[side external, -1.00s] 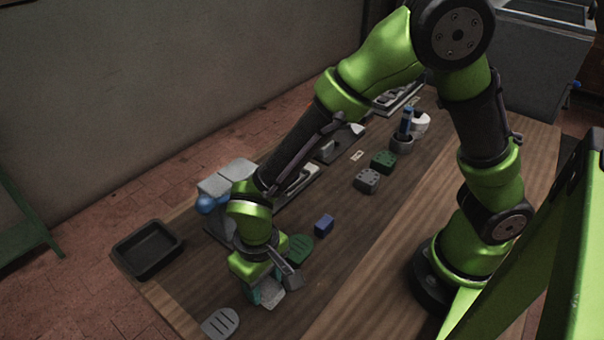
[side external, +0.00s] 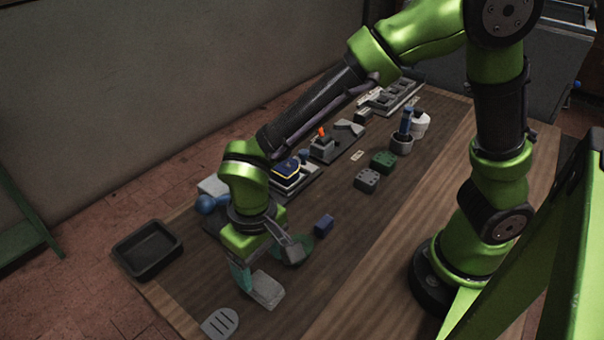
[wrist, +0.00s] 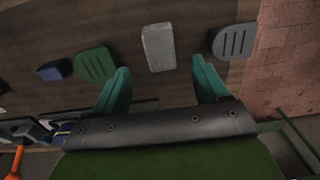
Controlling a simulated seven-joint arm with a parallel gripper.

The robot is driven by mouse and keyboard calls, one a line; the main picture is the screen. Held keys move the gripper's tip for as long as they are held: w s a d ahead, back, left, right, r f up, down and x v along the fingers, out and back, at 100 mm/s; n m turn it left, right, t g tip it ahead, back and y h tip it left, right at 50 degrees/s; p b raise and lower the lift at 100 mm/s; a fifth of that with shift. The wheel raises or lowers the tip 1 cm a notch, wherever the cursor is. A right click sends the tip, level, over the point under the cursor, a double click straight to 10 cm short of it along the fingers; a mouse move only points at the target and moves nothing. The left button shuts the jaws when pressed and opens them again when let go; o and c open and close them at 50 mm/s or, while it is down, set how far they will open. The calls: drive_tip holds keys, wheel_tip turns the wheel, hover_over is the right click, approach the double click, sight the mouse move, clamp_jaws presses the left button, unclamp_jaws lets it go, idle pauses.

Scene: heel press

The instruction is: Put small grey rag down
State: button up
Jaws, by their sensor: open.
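The small grey rag (side external: 265,290) is a light grey, flat rectangular piece. It lies on the wooden table, just beyond my gripper's fingers in the wrist view (wrist: 158,47). My gripper (wrist: 160,70) is open, with its two teal fingers spread apart and nothing between the tips. In the side external view my gripper (side external: 246,277) hangs pointing down beside and above the rag, with one teal finger showing. The other finger is mostly hidden there.
A grey slotted pad (side external: 220,322) lies near the table's end; a green slotted pad (wrist: 95,64) lies on the rag's other side. A blue block (side external: 323,224) is near the green pad. A black tray (side external: 148,250) stands at the corner. Fixtures line the far edge.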

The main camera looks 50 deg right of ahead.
sight(264, 284)
drive_tip(key=d+r+m+t+y, duration=0.2)
drive_tip(key=d+r+t, duration=0.1)
drive_tip(key=d+r, duration=1)
drive_tip(key=s+d+r+m+t, duration=0.2)
drive_tip(key=s+d+r+t, duration=0.1)
drive_tip(key=d, duration=0.4)
drive_tip(key=shift+s+d+r+t, duration=0.15)
drive_tip(key=shift+s+r+t, duration=0.25)
drive_tip(key=shift+s+t, duration=0.15)
drive_tip(key=shift+w, duration=0.1)
drive_tip(key=shift+o, duration=0.5)
